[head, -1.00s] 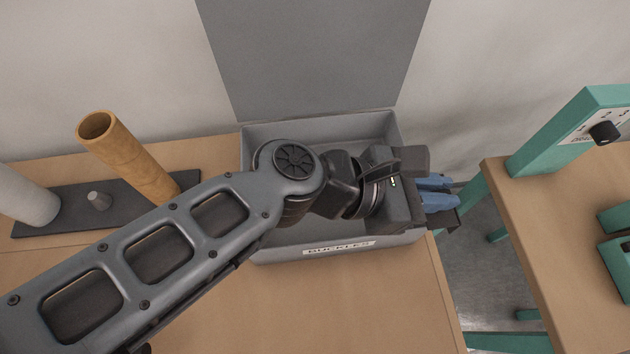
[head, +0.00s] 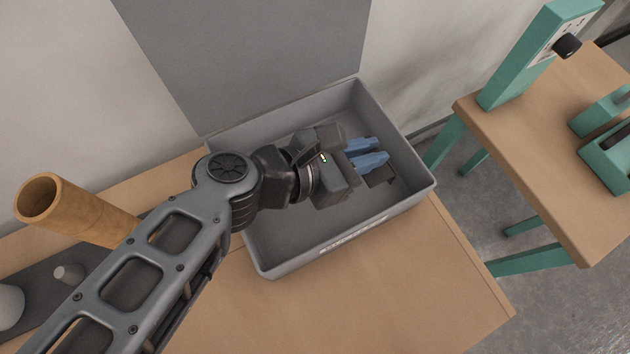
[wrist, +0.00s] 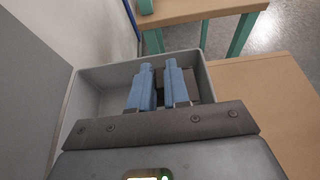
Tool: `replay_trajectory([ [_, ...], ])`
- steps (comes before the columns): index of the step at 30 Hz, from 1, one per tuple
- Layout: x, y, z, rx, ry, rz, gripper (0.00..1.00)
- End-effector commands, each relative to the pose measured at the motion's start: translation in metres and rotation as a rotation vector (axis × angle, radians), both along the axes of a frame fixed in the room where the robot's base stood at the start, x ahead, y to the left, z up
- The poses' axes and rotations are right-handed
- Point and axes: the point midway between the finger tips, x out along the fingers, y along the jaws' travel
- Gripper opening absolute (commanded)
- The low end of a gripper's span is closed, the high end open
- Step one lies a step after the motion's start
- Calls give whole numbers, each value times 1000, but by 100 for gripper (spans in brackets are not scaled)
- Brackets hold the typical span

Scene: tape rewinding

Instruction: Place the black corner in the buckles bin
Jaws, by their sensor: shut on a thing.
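The black corner (head: 380,177) is a small dark piece at the tips of my gripper (head: 372,155). In the wrist view the dark corner (wrist: 203,84) shows between and beside the blue fingers, partly hidden by them. My gripper is shut on it. The buckles bin (head: 408,153) is an open grey box with a label on its front wall (head: 352,236). In the head view the fingers and the corner appear over the right part of the bin, inside its rim. I cannot tell whether the corner touches the floor of the bin.
The bin stands on a wooden table (head: 455,275) close to its right edge. A green-legged table (head: 545,140) with a green machine is at the right, across a gap.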

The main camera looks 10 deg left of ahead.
Motion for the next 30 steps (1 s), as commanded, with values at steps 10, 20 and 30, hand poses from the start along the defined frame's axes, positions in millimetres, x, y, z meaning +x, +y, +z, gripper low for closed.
replay_trajectory([
  [10,1,0,-51,-1,1,2,0],
  [20,0,-1,-87,0,1,0,0],
  [30,0,0,-109,0,-1,0,0],
])
